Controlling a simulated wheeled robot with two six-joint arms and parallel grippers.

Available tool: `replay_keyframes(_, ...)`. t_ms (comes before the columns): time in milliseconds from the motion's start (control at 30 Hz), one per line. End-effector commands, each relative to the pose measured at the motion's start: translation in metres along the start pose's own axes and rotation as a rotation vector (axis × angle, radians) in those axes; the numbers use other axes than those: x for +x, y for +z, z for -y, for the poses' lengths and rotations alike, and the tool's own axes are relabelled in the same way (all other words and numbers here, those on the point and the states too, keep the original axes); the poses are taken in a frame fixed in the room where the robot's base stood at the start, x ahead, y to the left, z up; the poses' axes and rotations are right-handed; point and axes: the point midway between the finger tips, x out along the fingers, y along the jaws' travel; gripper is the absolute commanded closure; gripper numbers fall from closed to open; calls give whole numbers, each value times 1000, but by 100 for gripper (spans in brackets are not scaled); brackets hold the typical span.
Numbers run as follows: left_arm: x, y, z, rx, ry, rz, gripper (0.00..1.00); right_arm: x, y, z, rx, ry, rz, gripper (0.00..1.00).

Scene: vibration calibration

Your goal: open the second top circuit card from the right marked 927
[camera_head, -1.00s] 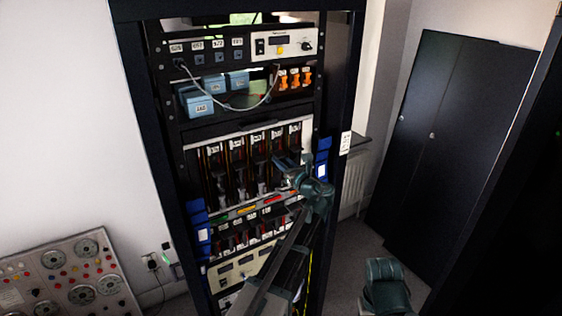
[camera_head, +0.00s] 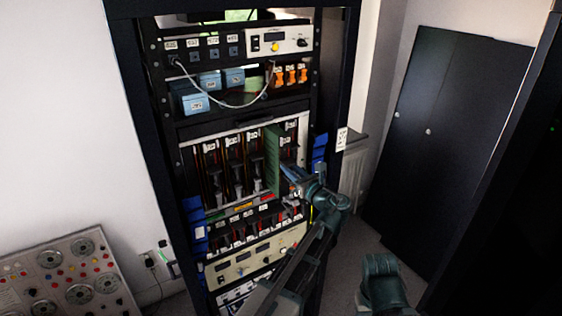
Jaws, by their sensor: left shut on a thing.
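The rack holds an upper row of upright circuit cards (camera_head: 235,160) behind a white-edged frame. One green circuit card (camera_head: 273,158), second from the right in that row, stands out toward me, with its green face showing. Its marking is not readable from here. My left gripper (camera_head: 284,171) is at the lower front of this card, shut on it; the fingers partly hide the grip point and the card at the far right. Part of my right arm shows at the lower right, but its gripper is not in view.
A lower card row (camera_head: 245,227) sits below, above a cream instrument panel (camera_head: 255,254). A grey cable (camera_head: 240,105) hangs over blue boxes (camera_head: 193,100) above. Blue holders (camera_head: 319,155) flank the rack. The floor (camera_head: 345,280) at right looks clear; a dark cabinet (camera_head: 440,150) stands behind.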

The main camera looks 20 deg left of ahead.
Motion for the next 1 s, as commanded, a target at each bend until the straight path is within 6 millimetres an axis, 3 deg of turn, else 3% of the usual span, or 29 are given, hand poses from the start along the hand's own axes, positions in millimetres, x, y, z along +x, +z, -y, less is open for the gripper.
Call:
replay_keyframes(133, -15, 0, 0, 0, -1, 0, 100, 0, 0, 0, 0, 0, 0, 42)
replay_keyframes(433, -16, 0, 0, 0, 0, 0, 100, 0, 0, 0, 0, 0, 0, 42)
replay_keyframes(467, -16, 0, 0, 0, 0, 0, 75, 0, 0, 0, 0, 0, 0, 42)
replay_keyframes(600, -16, 0, 0, 0, 0, 0, 50, 0, 0, 0, 0, 0, 0, 42)
replay_keyframes(1000, -16, 0, -1, 0, 0, 0, 49, 0, 0, 0, 0, 0, 0, 42)
